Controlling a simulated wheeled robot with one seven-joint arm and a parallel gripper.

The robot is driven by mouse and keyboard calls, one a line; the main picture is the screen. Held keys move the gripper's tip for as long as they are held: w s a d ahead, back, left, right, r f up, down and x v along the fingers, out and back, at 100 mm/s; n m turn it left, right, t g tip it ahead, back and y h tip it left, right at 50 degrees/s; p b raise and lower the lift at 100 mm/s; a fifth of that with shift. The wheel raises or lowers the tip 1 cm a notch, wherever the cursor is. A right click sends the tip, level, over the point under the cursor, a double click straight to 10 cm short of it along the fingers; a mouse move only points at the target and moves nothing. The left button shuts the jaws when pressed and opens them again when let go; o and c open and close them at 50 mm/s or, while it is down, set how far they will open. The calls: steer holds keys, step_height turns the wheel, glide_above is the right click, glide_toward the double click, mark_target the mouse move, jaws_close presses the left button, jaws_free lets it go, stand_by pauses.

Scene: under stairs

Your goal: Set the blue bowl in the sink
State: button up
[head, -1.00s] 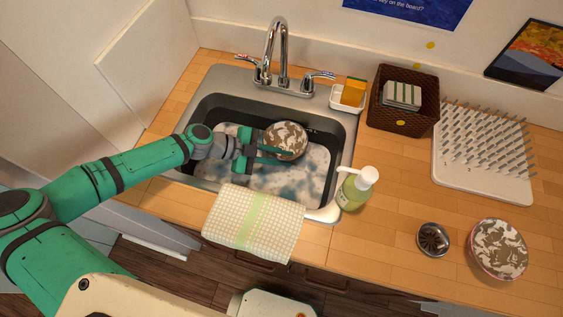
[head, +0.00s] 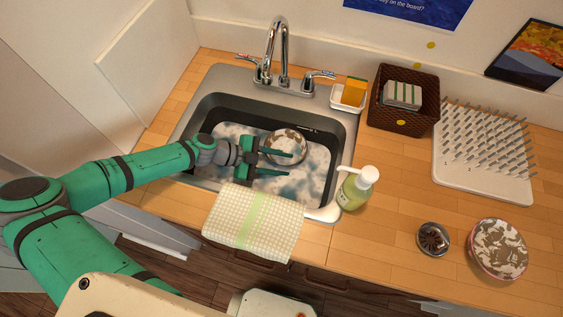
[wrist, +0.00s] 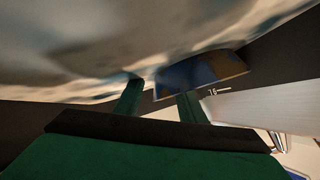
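A round bowl (head: 287,147) with a brown-and-white patterned inside sits in the sink (head: 212,83), in soapy water towards the back; its outer colour is hard to tell. My gripper (head: 285,163) is inside the sink at the bowl's near side. Its two fingers are spread apart with nothing clearly between them; the far finger overlaps the bowl's near edge in the head view, and I cannot tell if it touches. In the wrist view, my gripper (wrist: 160,100) also shows separated fingers under a blurred pale surface.
A similar patterned bowl (head: 498,249) with a pinkish rim and a metal strainer (head: 432,239) are on the right counter. A soap bottle (head: 355,189) and checked towel (head: 254,222) are at the sink's front edge. The faucet (head: 276,50) rises behind. A drying rack (head: 483,152) is at right.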

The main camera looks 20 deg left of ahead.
steer(key=shift+v, duration=3.8)
steer(key=shift+r, duration=0.1)
